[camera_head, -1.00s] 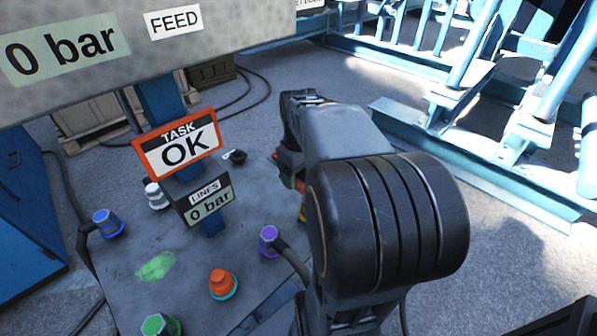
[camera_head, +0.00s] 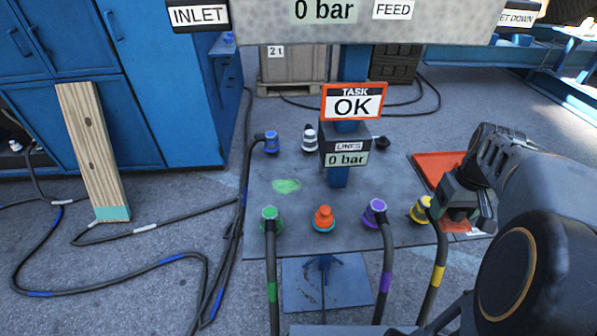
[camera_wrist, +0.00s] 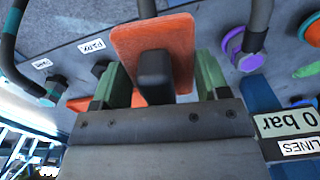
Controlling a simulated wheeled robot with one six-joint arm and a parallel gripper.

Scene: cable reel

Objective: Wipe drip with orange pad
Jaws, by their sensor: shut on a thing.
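The green drip (camera_head: 286,186) is a flat patch on the grey plate, left of the sign post in the head view. Part of a green patch also shows at the right edge of the wrist view (camera_wrist: 307,70). My gripper (camera_head: 462,205) is at the right side of the plate, beyond the yellow connector and well apart from the drip. In the wrist view, its green fingers flank a black block on the orange pad (camera_wrist: 183,50). My gripper is shut on this pad. In the head view, orange shows behind the gripper; I cannot tell how much is the pad.
A green (camera_head: 270,217), an orange (camera_head: 324,218) and a purple connector (camera_head: 375,211) stand along the plate's front. A blue (camera_head: 271,143) and a white one (camera_head: 310,139) stand behind the drip. The sign post (camera_head: 338,175) rises right of it. Hoses run forward.

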